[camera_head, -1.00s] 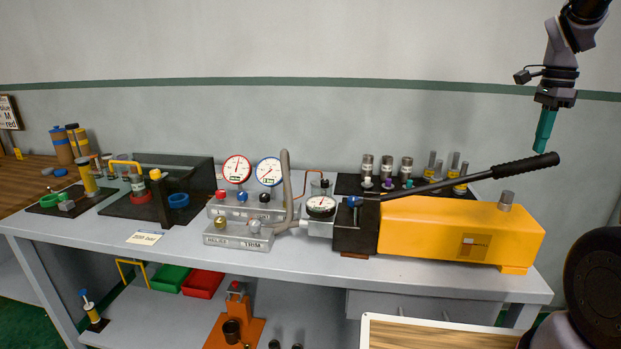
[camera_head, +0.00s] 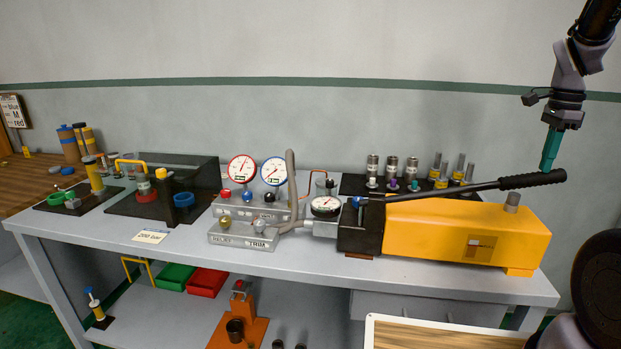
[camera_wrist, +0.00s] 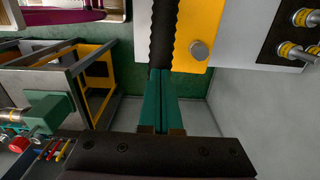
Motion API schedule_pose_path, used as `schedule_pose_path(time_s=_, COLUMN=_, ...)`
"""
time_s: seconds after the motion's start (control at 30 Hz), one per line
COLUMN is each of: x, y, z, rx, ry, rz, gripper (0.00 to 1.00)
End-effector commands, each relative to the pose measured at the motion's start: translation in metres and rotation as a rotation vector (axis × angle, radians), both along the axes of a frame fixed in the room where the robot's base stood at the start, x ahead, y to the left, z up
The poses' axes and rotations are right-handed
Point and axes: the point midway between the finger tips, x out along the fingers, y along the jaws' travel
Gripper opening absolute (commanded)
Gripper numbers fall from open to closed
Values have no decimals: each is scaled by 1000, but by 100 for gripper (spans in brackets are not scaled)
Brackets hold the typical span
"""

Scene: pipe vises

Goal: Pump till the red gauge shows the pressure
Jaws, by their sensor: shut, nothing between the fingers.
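A yellow pump (camera_head: 462,225) lies on the bench with a long black lever whose ribbed grip (camera_head: 532,180) points right and slopes slightly up. My gripper (camera_head: 547,169) has shut teal fingers pointing down at the top of the grip near its end, seemingly touching. In the wrist view the fingertips (camera_wrist: 161,72) meet at the dark ribbed grip (camera_wrist: 162,35). A red-rimmed gauge (camera_head: 241,168) stands left of a blue-rimmed gauge (camera_head: 274,171) on a grey manifold; the red gauge's needle points roughly up, its reading too small to tell. A third gauge (camera_head: 325,205) sits at the pump's front.
Valve knobs, including a brass one (camera_head: 225,222), sit below the gauges. A small card (camera_head: 151,236) lies at the bench's front edge. Several metal fittings (camera_head: 392,171) stand behind the lever. Black trays with parts fill the bench's left. Air above the lever is clear.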

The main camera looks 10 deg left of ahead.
Motion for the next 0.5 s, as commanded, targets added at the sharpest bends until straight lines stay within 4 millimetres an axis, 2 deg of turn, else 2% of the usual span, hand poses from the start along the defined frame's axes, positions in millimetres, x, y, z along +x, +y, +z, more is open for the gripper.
schedule_pose_path(time_s=0.2, x=0, y=-4, z=-15, rx=0, ry=1, rz=-1, gripper=0)
schedule_pose_path(time_s=0.5, x=0, y=-4, z=-17, rx=0, ry=1, rz=-1, gripper=0)
